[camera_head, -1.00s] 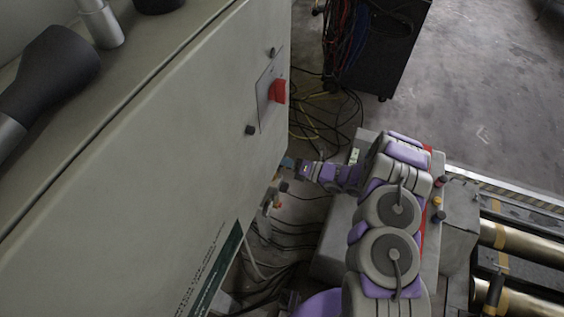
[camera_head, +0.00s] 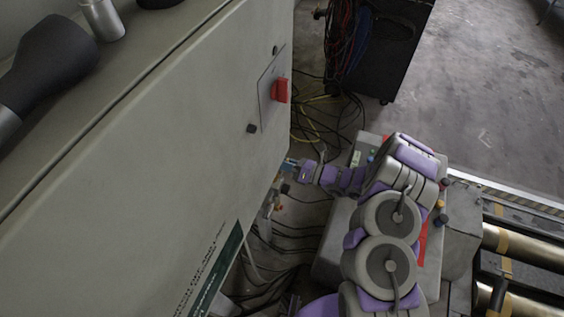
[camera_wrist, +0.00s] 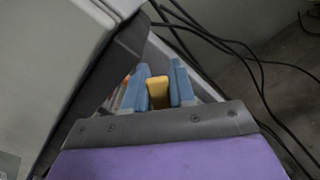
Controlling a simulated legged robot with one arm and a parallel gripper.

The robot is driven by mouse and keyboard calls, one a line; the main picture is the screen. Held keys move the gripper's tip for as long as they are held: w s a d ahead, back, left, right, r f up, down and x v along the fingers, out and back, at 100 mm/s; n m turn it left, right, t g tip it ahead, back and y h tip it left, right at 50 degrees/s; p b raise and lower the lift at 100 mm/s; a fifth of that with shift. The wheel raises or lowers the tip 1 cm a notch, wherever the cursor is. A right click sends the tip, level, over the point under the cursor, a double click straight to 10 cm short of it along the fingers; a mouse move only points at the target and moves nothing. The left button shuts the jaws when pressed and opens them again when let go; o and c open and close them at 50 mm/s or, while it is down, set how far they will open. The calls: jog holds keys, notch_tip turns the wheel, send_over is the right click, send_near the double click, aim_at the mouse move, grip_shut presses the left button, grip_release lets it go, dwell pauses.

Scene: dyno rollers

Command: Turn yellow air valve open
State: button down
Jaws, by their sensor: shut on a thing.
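The yellow valve handle (camera_wrist: 158,92) shows in the wrist view between the two blue fingers of my gripper (camera_wrist: 158,88). The fingers are shut on it, one on each side. In the head view my gripper (camera_head: 289,164) is small, at the lower right edge of the grey cabinet. The valve handle itself cannot be made out there. The rest of the valve body is hidden behind my gripper and the cabinet edge.
The grey cabinet (camera_head: 150,150) with a red switch (camera_head: 280,90) stands close on the left. Cables (camera_head: 285,235) hang and lie below my gripper. A grey control box with buttons (camera_head: 440,220) and brass rollers (camera_head: 515,242) are on the right. A black rack (camera_head: 385,60) stands behind.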

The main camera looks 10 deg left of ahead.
jog(key=shift+s+f, duration=0.2)
jog(key=shift+f, duration=0.15)
jog(key=c, duration=1.3)
grip_release()
jog(key=shift+o, duration=1.4)
jog(key=shift+w+a+r, duration=0.1)
jog(key=shift+w, duration=0.05)
jog(key=shift+r, duration=0.1)
jog(key=shift+w, duration=0.1)
